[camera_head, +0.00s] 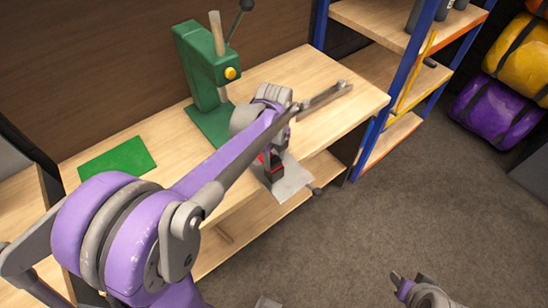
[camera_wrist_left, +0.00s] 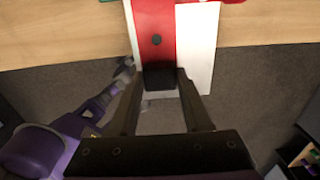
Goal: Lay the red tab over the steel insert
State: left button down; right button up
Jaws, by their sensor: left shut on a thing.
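The red tab (camera_wrist_left: 155,20) is a red strip with a dark round spot and a black end. It runs up the middle of the left wrist view, and a bit of red shows in the head view (camera_head: 262,158). My left gripper (camera_wrist_left: 159,75) is shut on the tab's black end. In the head view my left gripper (camera_head: 273,172) is at the bench's front edge, partly behind my arm. A pale plate (camera_wrist_left: 197,50) lies under or beside the tab. I cannot make out the steel insert. My right gripper (camera_head: 401,279) is at the bottom right, away from the bench.
A green press (camera_head: 205,75) with a lever stands at the back of the wooden bench (camera_head: 300,72). A green mat (camera_head: 118,157) lies at the left. Blue-framed shelves (camera_head: 365,130) stand right of the bench. The carpet in front is clear.

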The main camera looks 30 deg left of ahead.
pick_arm(q)
jog(key=shift+c, duration=1.3)
grip_release()
notch_tip(320, 180, up, 11)
jog(key=shift+p, duration=0.35)
jog(key=shift+f, duration=0.15)
jog(key=s+d+f+n+t, duration=0.2)
jog(key=s+f+n, duration=0.3)
jog(key=n, duration=0.6)
jog(key=s+d+f+n+t, duration=0.3)
jog(key=s+d+f+n, duration=0.1)
jog(key=s+n, duration=0.6)
jog(key=shift+d+f+n+t, duration=0.3)
jog(key=shift+d+f+n, duration=0.15)
jog(key=shift+n, duration=0.25)
